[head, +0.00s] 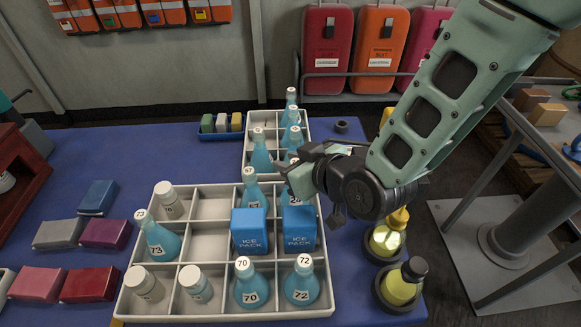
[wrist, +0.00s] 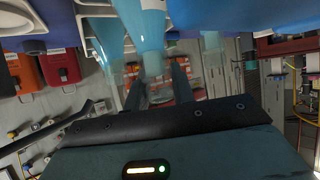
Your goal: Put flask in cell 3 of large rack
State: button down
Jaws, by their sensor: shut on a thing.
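My gripper (head: 308,172) is over the back right corner of the large rack (head: 214,209), a pale tray with cells in three rows. In the wrist view a blue flask (wrist: 143,22) has its clear neck between my fingers (wrist: 157,88). In the head view the flask (head: 302,188) at the gripper is mostly hidden by it, and I cannot tell whether it touches the rack. The rack also holds flask 73 (head: 160,240), flask 70 (head: 251,288), flask 72 (head: 301,284), another blue flask (head: 253,194) and two ice packs (head: 249,231). No cell numbers are readable.
White-capped jars (head: 142,284) fill some rack cells; two cells (head: 209,240) near the middle-left look empty. A smaller rack (head: 247,152) with several flasks stands behind. Yellow flasks (head: 386,238) stand right, close under my arm. Coloured blocks (head: 106,232) lie left.

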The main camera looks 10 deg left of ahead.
jog(key=shift+f, duration=0.75)
jog(key=shift+f, duration=0.2)
jog(key=c, duration=1.2)
grip_release()
jog(key=shift+r, duration=0.1)
jog(key=shift+r, duration=0.2)
jog(key=p+v, duration=0.7)
jog(key=v, duration=0.2)
jog(key=shift+s+d+r, duration=0.1)
jog(key=shift+d+r, duration=0.05)
jog(key=shift+r, duration=0.2)
